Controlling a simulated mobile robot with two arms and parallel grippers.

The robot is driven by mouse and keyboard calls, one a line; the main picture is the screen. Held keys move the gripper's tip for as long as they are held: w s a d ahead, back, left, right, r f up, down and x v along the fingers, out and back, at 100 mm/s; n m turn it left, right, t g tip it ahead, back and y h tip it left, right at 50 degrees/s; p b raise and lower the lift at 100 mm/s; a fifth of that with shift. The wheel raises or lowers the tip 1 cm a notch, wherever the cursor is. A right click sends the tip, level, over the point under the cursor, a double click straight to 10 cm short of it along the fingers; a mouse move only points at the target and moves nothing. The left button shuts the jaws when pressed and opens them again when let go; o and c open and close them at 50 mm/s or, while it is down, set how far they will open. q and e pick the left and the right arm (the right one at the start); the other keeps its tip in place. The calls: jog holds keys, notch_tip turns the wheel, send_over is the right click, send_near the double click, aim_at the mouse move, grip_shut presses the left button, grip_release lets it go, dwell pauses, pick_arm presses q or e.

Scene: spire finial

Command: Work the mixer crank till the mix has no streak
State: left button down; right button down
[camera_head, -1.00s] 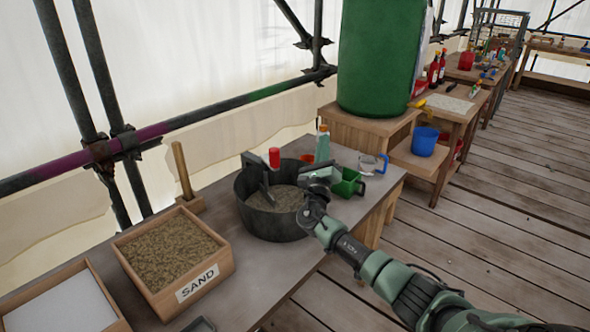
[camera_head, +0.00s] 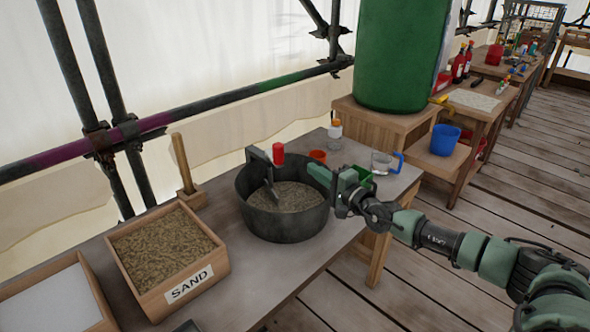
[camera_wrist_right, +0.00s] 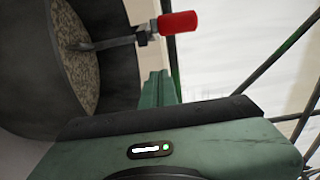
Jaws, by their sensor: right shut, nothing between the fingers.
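The mixer is a dark round tub (camera_head: 262,222) on the bench. A grainy grey-brown mix (camera_head: 295,197) lies inside; at this size I cannot tell whether it has streaks. A dark paddle (camera_head: 271,190) dips into it. The crank's red handle (camera_head: 278,154) stands upright above the tub's far side; it also shows in the right wrist view (camera_wrist_right: 178,22). My right gripper (camera_head: 322,174) is at the tub's right rim, shut and empty, apart from the red handle. I cannot tell whether it touches the rim. My left gripper is not in view.
A wooden box labelled SAND (camera_head: 195,285) and a box of white material (camera_head: 88,295) stand left of the tub.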

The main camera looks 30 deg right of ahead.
jog(key=w+a+p, duration=0.3)
jog(key=a, duration=0.1)
jog(key=shift+w+a+p, duration=0.3)
jog(key=shift+w+a, duration=0.05)
jog(key=shift+w, duration=0.05)
